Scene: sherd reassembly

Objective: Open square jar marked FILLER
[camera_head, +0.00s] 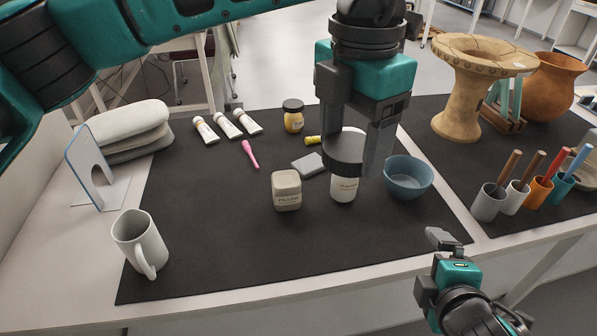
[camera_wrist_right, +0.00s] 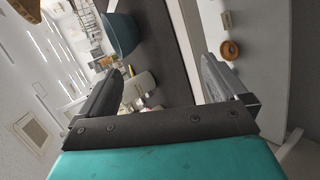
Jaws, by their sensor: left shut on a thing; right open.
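The square jar marked FILLER (camera_head: 287,196) stands upright on the dark mat, left of centre. Its beige lid (camera_head: 286,178) is on it. My left gripper (camera_head: 355,150) comes down to the right of that jar, apart from it. I cannot tell whether that lid is seated or lifted. My right gripper (camera_head: 445,252) is low at the table's front edge, open and empty. Its spread fingers also show in the right wrist view (camera_wrist_right: 163,92).
A blue bowl (camera_head: 408,177) stands right of the white jar. A grey block (camera_head: 308,164) and a yellow jar with a dark lid (camera_head: 293,116) are behind. A mug (camera_head: 140,243) stands front left. The front middle of the mat (camera_head: 260,255) is clear.

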